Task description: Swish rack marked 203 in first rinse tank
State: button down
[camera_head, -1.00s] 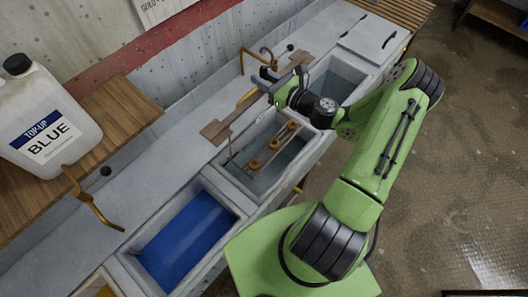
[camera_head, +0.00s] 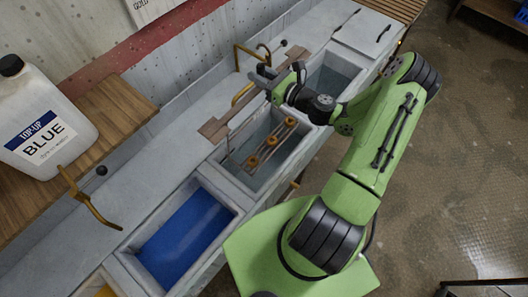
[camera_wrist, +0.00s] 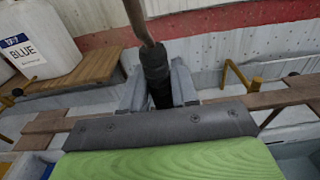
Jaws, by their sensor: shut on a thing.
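My gripper (camera_head: 264,80) is shut on the dark grip (camera_wrist: 158,72) of a rack, with a brown rod rising from it in the wrist view. A brown crossbar (camera_head: 217,130) with flat ends runs behind the fingers. Below it, thin rods carrying several orange-brown pieces (camera_head: 271,140) hang inside a grey tank (camera_head: 213,165) of clear liquid. I cannot tell how deep the pieces sit. No number 203 is readable. This tank lies between a blue-filled tank and another clear one.
The blue tank (camera_head: 185,238) is nearer. Another clear tank (camera_head: 335,78) and a grey lid (camera_head: 362,28) lie beyond. Brass taps (camera_head: 88,200) (camera_head: 240,58) line the back ledge. A white jug labelled BLUE (camera_head: 42,120) stands on a wooden shelf (camera_head: 125,105) at left.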

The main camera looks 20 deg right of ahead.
notch_tip(320, 180, down, 18)
jog(key=b, duration=1.3)
jog(key=shift+v, duration=0.75)
jog(key=shift+w+a+f, duration=0.1)
